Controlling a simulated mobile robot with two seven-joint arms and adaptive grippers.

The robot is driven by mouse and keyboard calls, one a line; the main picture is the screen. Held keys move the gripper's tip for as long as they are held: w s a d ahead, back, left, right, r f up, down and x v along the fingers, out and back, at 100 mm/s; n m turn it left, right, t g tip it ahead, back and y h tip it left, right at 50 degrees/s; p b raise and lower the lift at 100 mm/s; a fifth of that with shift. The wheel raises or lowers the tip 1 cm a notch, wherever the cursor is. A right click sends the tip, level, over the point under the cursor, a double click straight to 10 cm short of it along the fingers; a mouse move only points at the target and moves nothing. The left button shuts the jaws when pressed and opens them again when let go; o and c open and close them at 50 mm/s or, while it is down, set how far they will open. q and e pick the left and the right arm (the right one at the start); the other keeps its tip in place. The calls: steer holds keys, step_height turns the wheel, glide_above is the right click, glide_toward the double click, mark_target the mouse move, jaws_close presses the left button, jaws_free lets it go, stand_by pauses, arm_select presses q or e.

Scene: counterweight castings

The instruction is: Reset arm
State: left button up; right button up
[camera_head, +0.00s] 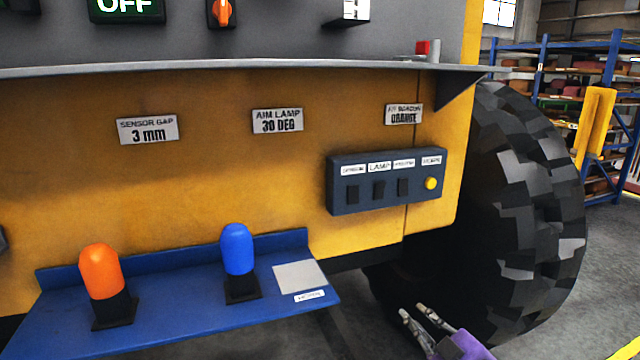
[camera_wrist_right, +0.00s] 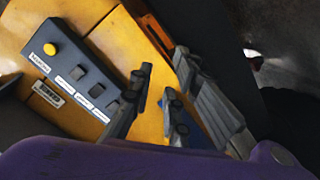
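My right gripper (camera_head: 415,311) is at the bottom of the head view, right of the blue shelf and in front of the big tyre. Its two fingers stand apart with nothing between them. The wrist view also shows the fingers (camera_wrist_right: 164,62) apart and empty, with the yellow machine panel behind them. The control box (camera_head: 388,181) with dark switches and a yellow button is on the machine, above and left of the gripper; it also shows in the wrist view (camera_wrist_right: 78,78). No contact with the gripper is visible. My left gripper is out of view.
A blue shelf (camera_head: 180,308) carries an orange beacon (camera_head: 100,271) and a blue beacon (camera_head: 237,250). A grey ledge (camera_head: 250,68) juts out above. The large black tyre (camera_head: 530,200) stands at right. Open floor (camera_head: 608,270) lies beyond it, with blue racks (camera_head: 545,75) behind.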

steer(key=s+f+m+g+h, duration=0.35)
steer(key=s+f+m, duration=0.25)
steer(key=s+f, duration=1.3)
steer(key=s+f+m+g, duration=0.2)
steer(key=s+f, duration=0.4)
steer(key=s, duration=0.3)
steer(key=s+a+f+m+g+p, duration=0.1)
steer(key=s+f+m, duration=0.2)
steer(key=s+f, duration=0.3)
steer(key=s+h, duration=0.1)
steer(key=s, duration=0.3)
steer(key=shift+s+a+f+g, duration=0.15)
steer(key=shift+s+a+g, duration=0.15)
steer(key=shift+g, duration=0.05)
steer(key=shift+d, duration=0.1)
